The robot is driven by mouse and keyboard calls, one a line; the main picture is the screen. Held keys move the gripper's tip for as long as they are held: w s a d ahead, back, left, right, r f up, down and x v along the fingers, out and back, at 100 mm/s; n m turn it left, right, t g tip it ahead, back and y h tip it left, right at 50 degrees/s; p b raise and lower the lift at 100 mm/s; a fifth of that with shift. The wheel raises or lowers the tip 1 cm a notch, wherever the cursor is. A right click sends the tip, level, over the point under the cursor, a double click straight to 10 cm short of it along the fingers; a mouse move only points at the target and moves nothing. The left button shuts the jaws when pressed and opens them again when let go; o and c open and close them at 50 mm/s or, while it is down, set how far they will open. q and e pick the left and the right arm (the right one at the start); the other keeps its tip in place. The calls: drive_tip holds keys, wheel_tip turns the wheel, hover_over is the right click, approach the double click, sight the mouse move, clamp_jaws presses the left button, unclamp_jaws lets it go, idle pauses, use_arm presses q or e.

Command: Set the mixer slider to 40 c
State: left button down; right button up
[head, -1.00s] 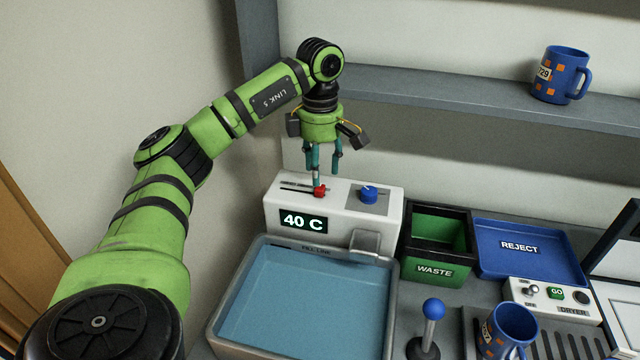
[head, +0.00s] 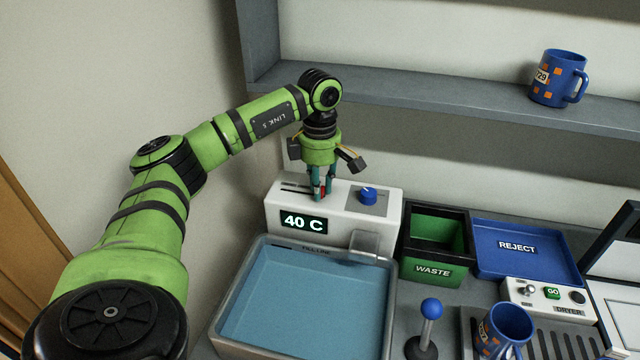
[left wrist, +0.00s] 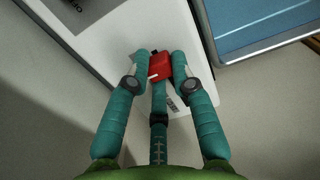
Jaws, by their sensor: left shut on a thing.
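The mixer is a white box (head: 280,211) behind the water basin, and its display (head: 303,222) reads 40 C. Its red slider knob (left wrist: 160,68) sits in the slot on top and is mostly hidden behind fingers in the head view. My left gripper (head: 322,196) points down over the mixer's top and is shut on the red knob. The left wrist view shows its teal fingers (left wrist: 160,72) on either side of the knob. My right gripper is not in view.
A blue dial (head: 368,196) stands right of the slider. The water basin (head: 222,318) is in front. A green waste bin (head: 432,270), a blue reject tray (head: 518,246), a blue-knobbed lever (head: 431,310) and a blue mug (head: 510,328) are to the right. Another mug (head: 557,78) stands on the shelf.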

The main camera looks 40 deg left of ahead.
sight(302, 193)
use_arm(q)
drive_tip(key=a, duration=0.1)
drive_tip(key=s+a, duration=0.1)
drive_tip(key=a, duration=0.1)
drive_tip(key=shift+s+a, duration=0.1)
drive_tip(key=shift+s, duration=0.25)
drive_tip(key=shift+s+a, duration=0.15)
drive_tip(key=shift+a, duration=0.1)
drive_tip(key=c, duration=1)
unclamp_jaws()
drive_tip(key=shift+d, duration=0.15)
drive_tip(key=shift+c, duration=0.2)
wheel_tip(302, 193, up, 12)
